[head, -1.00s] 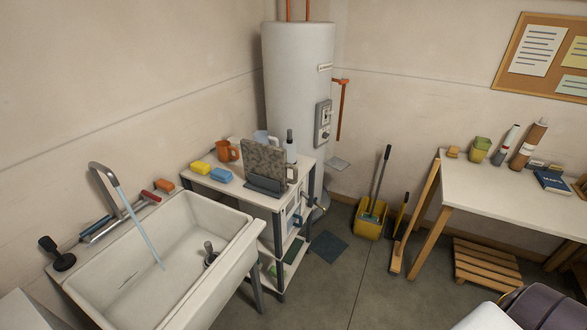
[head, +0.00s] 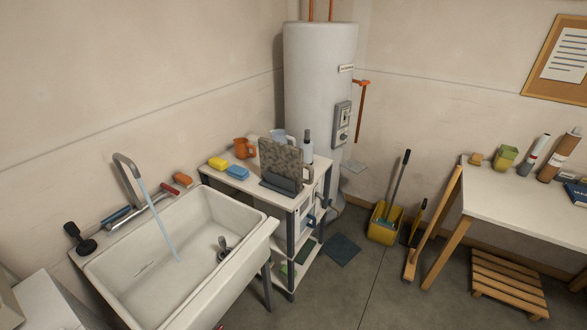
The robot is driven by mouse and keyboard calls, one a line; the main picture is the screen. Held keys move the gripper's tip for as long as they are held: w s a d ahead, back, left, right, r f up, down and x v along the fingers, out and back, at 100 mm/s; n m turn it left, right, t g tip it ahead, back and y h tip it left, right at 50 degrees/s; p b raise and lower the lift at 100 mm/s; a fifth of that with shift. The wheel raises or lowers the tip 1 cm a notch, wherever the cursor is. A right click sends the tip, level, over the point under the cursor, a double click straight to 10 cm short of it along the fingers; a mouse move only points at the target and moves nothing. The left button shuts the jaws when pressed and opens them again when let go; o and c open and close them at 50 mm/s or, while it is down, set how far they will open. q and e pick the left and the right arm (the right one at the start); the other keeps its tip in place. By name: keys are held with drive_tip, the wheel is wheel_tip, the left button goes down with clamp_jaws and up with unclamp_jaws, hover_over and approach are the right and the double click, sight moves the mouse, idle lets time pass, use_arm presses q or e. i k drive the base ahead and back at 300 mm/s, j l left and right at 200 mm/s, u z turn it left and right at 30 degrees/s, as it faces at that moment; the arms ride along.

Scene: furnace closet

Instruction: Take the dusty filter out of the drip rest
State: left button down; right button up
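The dusty filter (head: 281,163) is a flat, mottled grey-brown panel with a loop handle (head: 308,174) at its right side. It stands upright in the dark grey drip rest (head: 282,186), on top of a small white shelf cart (head: 255,180) right of the sink. The rest hides the filter's lower edge. Neither of my grippers is in view.
A white sink (head: 180,255) with running water stands left of the cart. Yellow (head: 218,163) and blue (head: 237,172) sponges, an orange mug (head: 244,148) and a spray bottle (head: 307,146) share the cart top. Floor (head: 375,290) is clear in front.

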sight(281, 159)
drive_tip(key=i+l+u, duration=0.1)
drive_tip(key=l, duration=0.3)
drive_tip(key=i+l+u, duration=0.1)
drive_tip(key=l, duration=0.35)
drive_tip(key=i+l+u, duration=0.1)
drive_tip(key=l, duration=0.35)
drive_tip(key=i+l+u, duration=0.1)
drive_tip(key=l, duration=0.35)
drive_tip(key=i, duration=0.1)
